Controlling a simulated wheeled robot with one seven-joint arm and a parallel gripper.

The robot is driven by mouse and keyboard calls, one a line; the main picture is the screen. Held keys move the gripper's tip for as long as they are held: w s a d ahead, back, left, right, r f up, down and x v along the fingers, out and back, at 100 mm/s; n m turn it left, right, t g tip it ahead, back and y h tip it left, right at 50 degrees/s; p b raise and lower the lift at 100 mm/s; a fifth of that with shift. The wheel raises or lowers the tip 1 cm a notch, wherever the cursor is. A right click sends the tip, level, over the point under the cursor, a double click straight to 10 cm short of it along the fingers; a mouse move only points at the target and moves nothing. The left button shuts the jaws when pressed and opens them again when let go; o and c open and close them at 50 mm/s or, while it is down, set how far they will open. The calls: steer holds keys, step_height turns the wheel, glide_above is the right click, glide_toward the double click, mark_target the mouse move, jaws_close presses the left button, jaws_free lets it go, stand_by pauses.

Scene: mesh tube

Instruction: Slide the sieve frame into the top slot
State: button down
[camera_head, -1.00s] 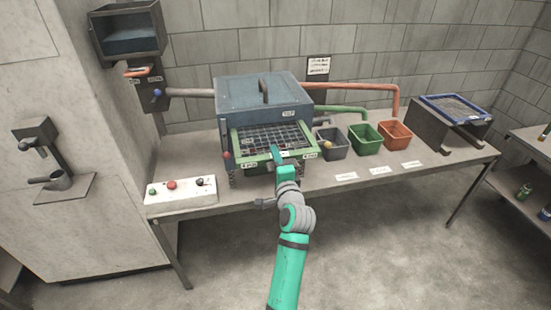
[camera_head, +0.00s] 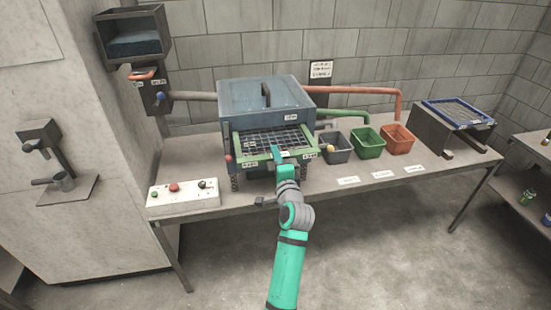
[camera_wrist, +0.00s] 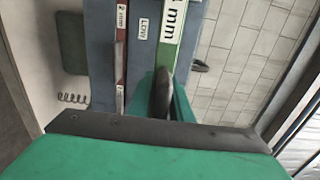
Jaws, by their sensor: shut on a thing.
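The green sieve frame (camera_head: 252,163) with dark wire mesh sticks out of the front of the blue-grey box machine (camera_head: 262,97), under its lid, in the head view. My gripper (camera_head: 279,154) is shut on the middle of its front bar. In the wrist view the frame's green front bar (camera_wrist: 172,28) reads "4 mm", and a dark finger of my gripper (camera_wrist: 163,93) lies close against it. A red strip marked "2 mm" (camera_wrist: 121,50) lies beside a "LOW" label on the machine. How deep the frame sits inside is hidden.
Grey (camera_head: 338,156), green (camera_head: 367,148) and orange (camera_head: 399,145) bins stand to the right. A blue-framed sieve (camera_head: 458,111) rests on a stand. A button box (camera_head: 183,197) is front left.

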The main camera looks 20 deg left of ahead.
steer(key=c, duration=1.5)
jaws_free()
steer(key=shift+r, duration=0.1)
steer(key=shift+c, duration=0.2)
steer(key=shift+f, duration=0.2)
steer(key=v, duration=1)
steer(key=shift+s+d, duration=0.25)
steer(key=shift+d, duration=0.05)
steer(key=shift+r, duration=0.15)
